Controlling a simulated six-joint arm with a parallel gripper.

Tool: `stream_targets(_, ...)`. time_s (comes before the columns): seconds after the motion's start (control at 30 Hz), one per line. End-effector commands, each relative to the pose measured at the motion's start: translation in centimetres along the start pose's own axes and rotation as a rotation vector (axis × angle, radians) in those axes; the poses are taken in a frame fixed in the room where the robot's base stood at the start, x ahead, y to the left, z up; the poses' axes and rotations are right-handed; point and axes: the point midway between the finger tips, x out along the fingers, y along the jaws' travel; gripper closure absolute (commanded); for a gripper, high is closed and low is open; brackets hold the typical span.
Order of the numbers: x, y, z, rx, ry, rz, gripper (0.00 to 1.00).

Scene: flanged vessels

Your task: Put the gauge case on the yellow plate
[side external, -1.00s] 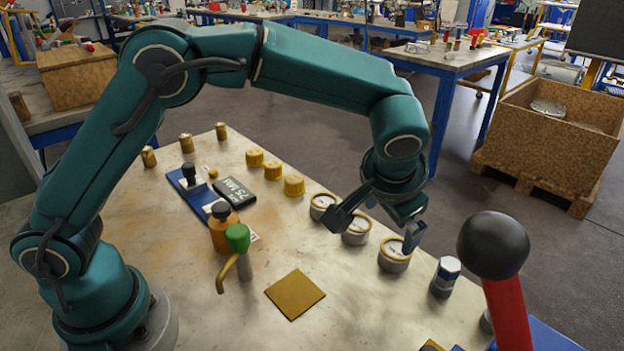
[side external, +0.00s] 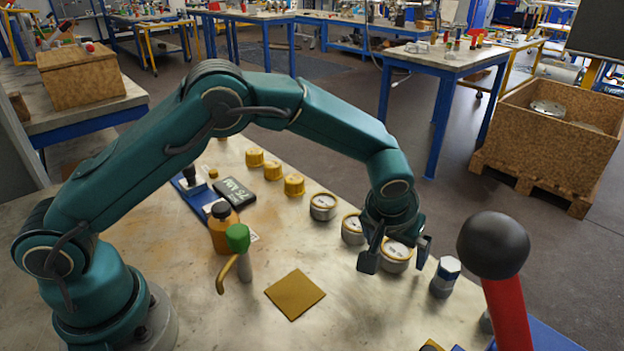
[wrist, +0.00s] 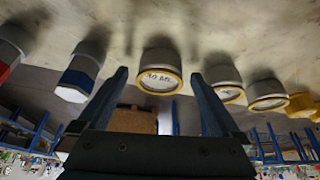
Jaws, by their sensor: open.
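Three round grey gauge cases with yellow rims and white faces stand in a row on the table. In the side view, the nearest gauge case (side external: 396,257) is at my gripper, with the middle one (side external: 352,230) and the far one (side external: 323,206) behind it to the left. My gripper (side external: 396,257) is open and empty, its fingers appearing on either side of the nearest case. In the wrist view, that case (wrist: 160,72) shows between the fingertips (wrist: 158,76); contact cannot be told. The yellow plate (side external: 295,294) lies flat and bare on the table, left of my gripper.
A blue-and-white capped container (side external: 445,277) stands close right of the nearest case. A red lever with a black knob (side external: 493,245) rises at right. A green-topped dispenser (side external: 238,245) and orange bottle (side external: 222,228) stand left of the plate. Yellow caps (side external: 294,185) stand farther back.

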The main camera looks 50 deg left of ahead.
Motion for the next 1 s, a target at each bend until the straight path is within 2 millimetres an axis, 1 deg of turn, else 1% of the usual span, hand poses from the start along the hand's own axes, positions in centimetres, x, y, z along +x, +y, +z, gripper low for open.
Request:
stream_targets(0.2, 0.0, 0.0, 0.0, 0.000, 0.001, 0.000, 0.00)
stream_targets(0.27, 0.0, 0.0, 0.0, 0.000, 0.001, 0.000, 0.23)
stream_targets(0.3, 0.0, 0.0, 0.0, 0.000, 0.001, 0.000, 0.38)
stream_targets(0.37, 0.0, 0.0, 0.0, 0.001, 0.001, 0.000, 0.61)
stream_targets(0.4, 0.0, 0.0, 0.0, 0.001, 0.001, 0.000, 0.77)
stream_targets(0.47, 0.0, 0.0, 0.0, 0.001, 0.001, 0.000, 0.99)
stream_targets(0.77, -0.2, 0.0, -0.2, 0.000, 0.003, 0.001, 1.00)
stream_targets(0.87, -0.7, 0.1, -0.4, 0.001, 0.005, 0.002, 1.00)
stream_targets(1.0, -2.1, 0.1, -1.1, -0.002, 0.006, 0.004, 1.00)
